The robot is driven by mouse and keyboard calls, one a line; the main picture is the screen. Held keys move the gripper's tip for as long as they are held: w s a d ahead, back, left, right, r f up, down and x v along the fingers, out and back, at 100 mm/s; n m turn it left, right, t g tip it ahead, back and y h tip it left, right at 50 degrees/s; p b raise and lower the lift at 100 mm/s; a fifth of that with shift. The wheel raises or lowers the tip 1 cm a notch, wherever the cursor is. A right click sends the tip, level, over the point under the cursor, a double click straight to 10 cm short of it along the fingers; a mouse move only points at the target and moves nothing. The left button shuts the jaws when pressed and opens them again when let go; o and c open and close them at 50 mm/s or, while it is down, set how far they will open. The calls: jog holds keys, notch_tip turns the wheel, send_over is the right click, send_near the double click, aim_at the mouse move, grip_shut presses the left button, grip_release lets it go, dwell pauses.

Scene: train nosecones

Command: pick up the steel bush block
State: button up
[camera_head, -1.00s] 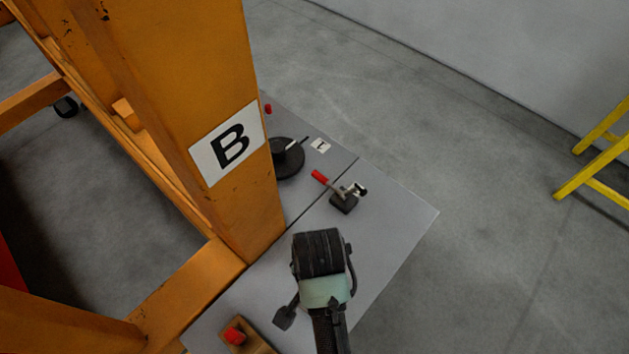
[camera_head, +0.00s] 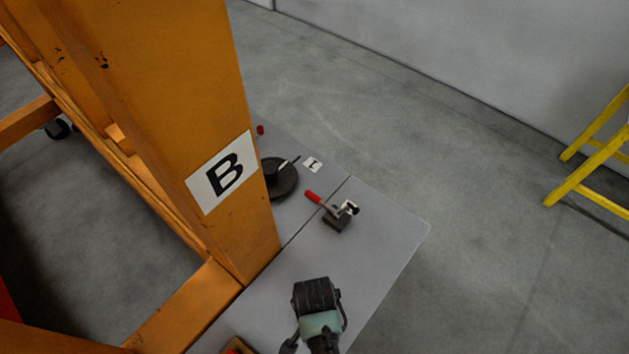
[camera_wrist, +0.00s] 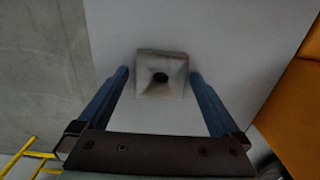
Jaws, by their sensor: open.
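The steel bush block (camera_wrist: 147,89) is a pale square block with a dark round hole in its middle, lying on the grey table top (camera_wrist: 130,25) in the wrist view. My gripper (camera_wrist: 159,75) is open, with one blue finger to the left of the block and one to the right. Gaps show between the fingers and the block, and nothing is held. In the head view my wrist (camera_head: 317,297) is over the table, and I cannot make out the block or the fingers there.
A toggle clamp with a red handle (camera_head: 314,197) stands on the table beyond my wrist. A dark round disc (camera_head: 285,181) lies further back, beside the orange post marked B (camera_head: 215,110). A yellow frame (camera_head: 590,165) stands right.

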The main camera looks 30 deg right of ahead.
grip_shut()
dwell(0.4)
jog(key=shift+r, duration=0.1)
